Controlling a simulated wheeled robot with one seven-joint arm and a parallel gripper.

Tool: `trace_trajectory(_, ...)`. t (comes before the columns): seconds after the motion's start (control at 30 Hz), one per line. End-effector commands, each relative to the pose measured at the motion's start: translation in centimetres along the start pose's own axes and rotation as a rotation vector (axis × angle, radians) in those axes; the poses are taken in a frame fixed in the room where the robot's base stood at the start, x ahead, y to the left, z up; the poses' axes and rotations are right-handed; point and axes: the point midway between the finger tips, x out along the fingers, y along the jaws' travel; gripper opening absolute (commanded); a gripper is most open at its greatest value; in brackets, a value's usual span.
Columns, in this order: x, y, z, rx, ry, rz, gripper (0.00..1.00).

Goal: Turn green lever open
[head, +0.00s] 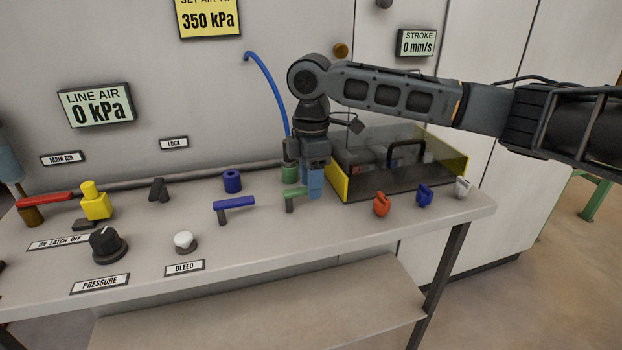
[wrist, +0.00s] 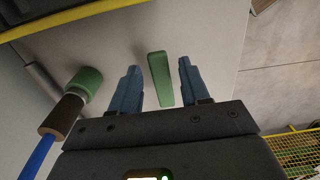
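The green lever (head: 294,193) stands on the bench on a short dark post, to the right of the blue lever (head: 234,203). In the wrist view the green lever's handle (wrist: 160,78) lies between the two blue fingers of my gripper (wrist: 158,88), with a gap on each side. My gripper (head: 312,185) points down at the bench beside the lever in the head view. Its fingers are apart and hold nothing. Part of the lever's right end is hidden behind my fingers in the head view.
A green fitting (wrist: 84,84) with a blue hose is close to the left finger. A yellow-edged clear box (head: 400,185) with a black handle stands just right of my gripper. Orange (head: 381,204), blue (head: 424,195) and white (head: 462,187) small parts line the front right edge.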

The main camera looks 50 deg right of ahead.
Motion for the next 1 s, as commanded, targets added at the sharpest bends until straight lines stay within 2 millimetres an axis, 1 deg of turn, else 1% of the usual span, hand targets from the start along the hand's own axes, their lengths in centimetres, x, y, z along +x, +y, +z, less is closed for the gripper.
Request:
trace_trajectory(0.03, -0.01, 0.00, 0.00, 0.000, 0.000, 0.000, 0.40)
trace_trajectory(0.07, -0.01, 0.00, 0.00, 0.000, 0.000, 0.000, 0.37)
trace_trajectory(0.4, -0.03, 0.00, -0.01, 0.000, 0.000, 0.000, 0.05)
trace_trajectory(0.47, -0.04, 0.00, -0.01, 0.000, 0.000, 0.000, 0.00)
trace_trajectory(0.87, -0.06, 0.02, -0.03, 0.000, 0.000, 0.000, 0.00)
trace_trajectory(1.0, -0.08, 0.32, -0.27, 0.012, 0.000, -0.001, 0.00)
